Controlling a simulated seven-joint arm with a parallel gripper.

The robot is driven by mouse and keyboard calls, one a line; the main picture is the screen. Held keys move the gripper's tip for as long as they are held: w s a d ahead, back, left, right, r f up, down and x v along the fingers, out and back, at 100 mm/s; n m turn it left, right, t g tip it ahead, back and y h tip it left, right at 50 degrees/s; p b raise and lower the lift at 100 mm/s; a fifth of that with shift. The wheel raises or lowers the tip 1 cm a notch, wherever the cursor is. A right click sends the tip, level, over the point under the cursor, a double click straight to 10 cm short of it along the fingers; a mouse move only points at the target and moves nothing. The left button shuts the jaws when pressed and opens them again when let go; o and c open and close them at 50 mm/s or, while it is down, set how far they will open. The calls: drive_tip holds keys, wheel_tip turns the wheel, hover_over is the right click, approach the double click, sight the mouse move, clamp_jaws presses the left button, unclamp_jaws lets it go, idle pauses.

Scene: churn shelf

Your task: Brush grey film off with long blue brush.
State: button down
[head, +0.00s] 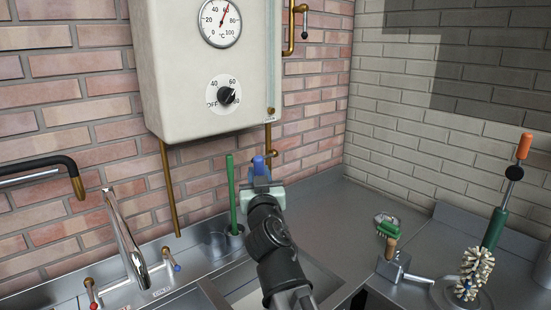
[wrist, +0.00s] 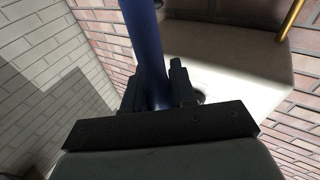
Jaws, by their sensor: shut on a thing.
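My gripper (wrist: 158,98) is shut on the handle of the long blue brush (wrist: 140,35), which runs up and away in the wrist view. In the head view my gripper (head: 260,183) is above the far edge of the sink, in front of the brick wall, and a short blue end of the brush (head: 258,165) shows above it. The brush's bristles are hidden in both views. I cannot make out any grey film in either view.
A white boiler (head: 195,75) hangs close behind my gripper. A green rod (head: 231,195) stands in a metal cup (head: 217,243) to the left. A tap (head: 125,240) is further left. A green scrubbing brush (head: 387,226) and a bottle brush (head: 474,265) are on the right counter.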

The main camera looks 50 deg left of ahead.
drive_tip(key=a+f+m+t+h, duration=0.25)
drive_tip(key=a+f, duration=0.25)
drive_tip(key=f, duration=0.6)
drive_tip(key=r+h, duration=0.1)
drive_tip(key=w+d+r+t, duration=0.1)
drive_tip(key=r+m+h, duration=0.1)
drive_tip(key=r, duration=0.1)
drive_tip(key=shift+w+d+t+h, duration=0.25)
drive_tip(key=shift+w+h, duration=0.1)
drive_tip(key=shift+w, duration=0.05)
drive_tip(key=shift+f, duration=0.15)
wheel_tip(320, 180, down, 22)
drive_tip(key=shift+r, duration=0.25)
idle(0.9)
drive_tip(key=shift+f, duration=0.75)
idle(1.1)
